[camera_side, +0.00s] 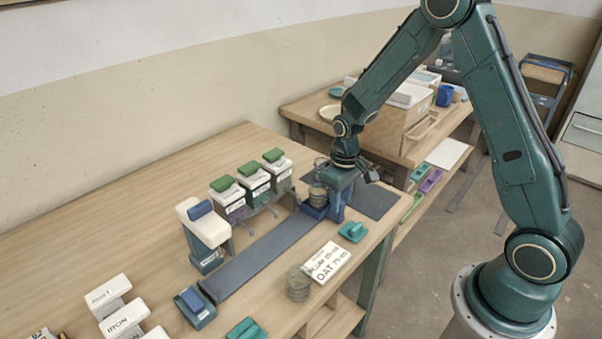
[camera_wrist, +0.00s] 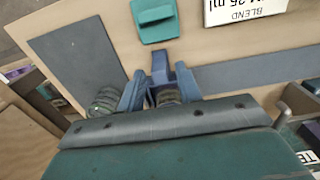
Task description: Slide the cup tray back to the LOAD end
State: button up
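The small blue cup tray (camera_side: 313,212) is at the far right end of the long grey track (camera_side: 262,255). A ribbed, see-through cup (camera_side: 318,195) stands at the tray, beside my gripper. My gripper (camera_side: 338,208) is low over that end of the track. In the wrist view its two blue fingers (camera_wrist: 160,83) stand apart, with a blue upright piece between them, seemingly part of the tray. Gaps seem to show on both sides of this piece. A ribbed cup (camera_wrist: 168,97) shows behind it, partly hidden by my gripper. Contact with the tray is unclear.
A blend card (camera_side: 327,262), stacked cups (camera_side: 298,285) and a teal piece (camera_side: 353,231) lie in front. A dark mat (camera_side: 376,201) lies right of my gripper. The track's middle is clear.

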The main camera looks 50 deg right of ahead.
jog(key=shift+r, duration=3.25)
jog(key=shift+r, duration=0.1)
jog(key=shift+s+a+r, duration=0.1)
jog(key=shift+r, duration=0.15)
jog(key=s+a+r+t, duration=0.35)
jog(key=s+r, duration=0.45)
jog(key=r, duration=0.5)
jog(key=s+a+r+t, duration=0.1)
jog(key=s+r, duration=0.1)
jog(key=s, duration=0.5)
jog(key=s+a+r+t, duration=0.1)
jog(key=s+r, duration=0.2)
jog(key=s, duration=0.3)
jog(key=shift+s+a+r, duration=0.25)
jog(key=shift+s+a, duration=0.1)
jog(key=shift+a, duration=0.05)
